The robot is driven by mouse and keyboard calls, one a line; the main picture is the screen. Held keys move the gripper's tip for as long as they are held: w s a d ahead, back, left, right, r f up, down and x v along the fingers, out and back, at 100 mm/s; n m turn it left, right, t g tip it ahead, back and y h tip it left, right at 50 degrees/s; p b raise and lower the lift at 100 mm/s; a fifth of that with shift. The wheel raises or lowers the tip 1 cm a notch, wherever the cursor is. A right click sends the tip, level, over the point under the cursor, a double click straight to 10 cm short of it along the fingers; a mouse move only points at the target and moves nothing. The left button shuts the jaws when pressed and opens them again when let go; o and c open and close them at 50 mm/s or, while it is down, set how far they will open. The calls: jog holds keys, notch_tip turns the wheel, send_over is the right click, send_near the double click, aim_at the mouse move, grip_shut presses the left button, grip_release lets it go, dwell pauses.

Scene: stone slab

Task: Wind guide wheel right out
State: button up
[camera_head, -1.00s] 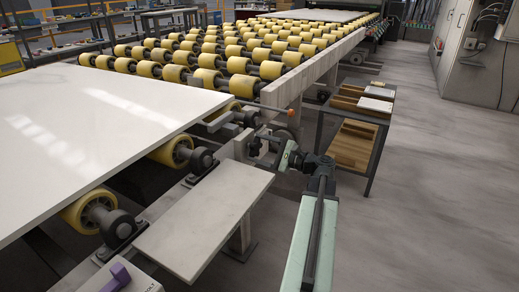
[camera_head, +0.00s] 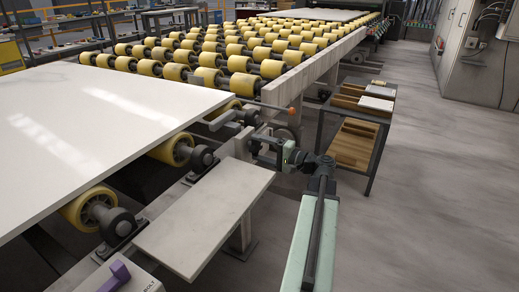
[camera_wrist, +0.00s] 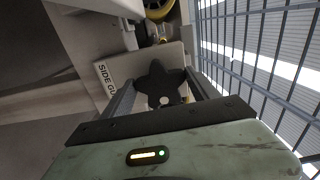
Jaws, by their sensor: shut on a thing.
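The guide wheel is a dark, lobed hand knob (camera_wrist: 161,86) in the wrist view. It sits in front of a pale plate (camera_wrist: 108,72) with lettering that reads "SIDE GU", the rest cut off or hidden. My gripper (camera_wrist: 160,98) has one finger on each side of the knob and is shut on it. In the head view my gripper (camera_head: 262,151) reaches left to the side of the conveyor frame, beside its grey beam end. The knob is hard to make out there, mostly hidden by the gripper.
A large white slab (camera_head: 95,125) lies on yellow rollers at left. A grey ledge (camera_head: 205,215) runs below my gripper. An orange-tipped rod (camera_head: 290,111) sticks out just above it. A shelf cart (camera_head: 355,140) stands close at right. Open floor lies further right.

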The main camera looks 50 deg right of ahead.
jog(key=shift+f+n, duration=0.1)
jog(key=shift+n, duration=0.3)
jog(key=o, duration=1.3)
jog(key=shift+o, duration=0.2)
jog(key=shift+s, duration=0.1)
jog(key=v, duration=0.7)
jog(key=shift+s, duration=0.3)
jog(key=shift+d, duration=0.1)
